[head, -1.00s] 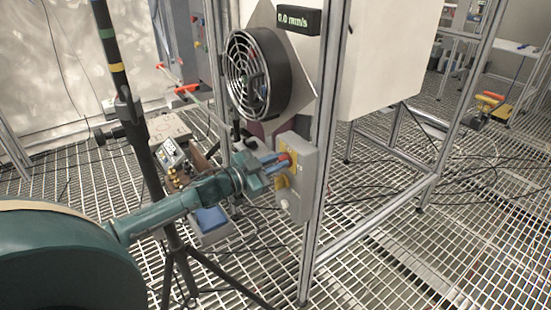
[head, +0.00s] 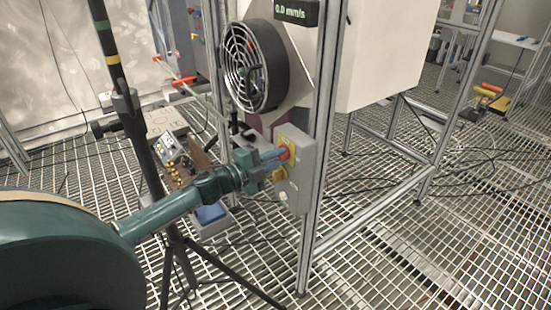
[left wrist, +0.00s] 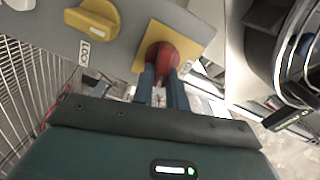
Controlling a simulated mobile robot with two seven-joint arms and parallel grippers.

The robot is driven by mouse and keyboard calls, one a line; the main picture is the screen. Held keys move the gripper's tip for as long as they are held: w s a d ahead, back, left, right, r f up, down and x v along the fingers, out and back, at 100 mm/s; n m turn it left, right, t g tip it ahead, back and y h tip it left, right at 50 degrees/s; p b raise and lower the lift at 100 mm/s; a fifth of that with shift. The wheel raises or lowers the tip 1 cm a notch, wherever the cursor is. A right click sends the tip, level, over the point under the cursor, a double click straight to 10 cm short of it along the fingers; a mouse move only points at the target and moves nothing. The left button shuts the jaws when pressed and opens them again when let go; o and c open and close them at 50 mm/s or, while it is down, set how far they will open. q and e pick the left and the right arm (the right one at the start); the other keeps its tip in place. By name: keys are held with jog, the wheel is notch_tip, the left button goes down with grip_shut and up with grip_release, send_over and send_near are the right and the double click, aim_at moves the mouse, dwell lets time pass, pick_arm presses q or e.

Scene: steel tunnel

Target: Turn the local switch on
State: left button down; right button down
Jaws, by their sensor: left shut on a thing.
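A grey switch box (head: 303,190) is fixed to an upright of the metal frame. On its upper part is a red knob on a yellow plate (head: 291,143). Below it are a yellow knob (head: 279,174) and a pale round button (head: 283,196). My left gripper (head: 283,154) is at the box with its fingers shut on the red knob. The left wrist view shows the red knob (left wrist: 161,56) between the blue fingertips, with the yellow knob (left wrist: 92,20) apart from them beside a "LOCK" label. My right gripper is not in view.
A round fan (head: 254,66) and a display reading 0.0 mm/s (head: 297,12) are above the box. A dark tripod pole (head: 140,130) stands close to my left arm. A blue-topped box (head: 211,215) is on the grating below. Grating floor at the right front is clear.

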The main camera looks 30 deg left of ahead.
pick_arm(q)
jog(key=shift+f+m, duration=0.2)
jog(key=shift+m, duration=0.9)
jog(key=shift+m+b, duration=0.3)
jog(key=shift+m, duration=0.1)
jog(key=c, duration=1.4)
grip_release()
jog(key=shift+s, duration=0.1)
jog(key=v, duration=1.3)
jog(key=shift+p, duration=0.3)
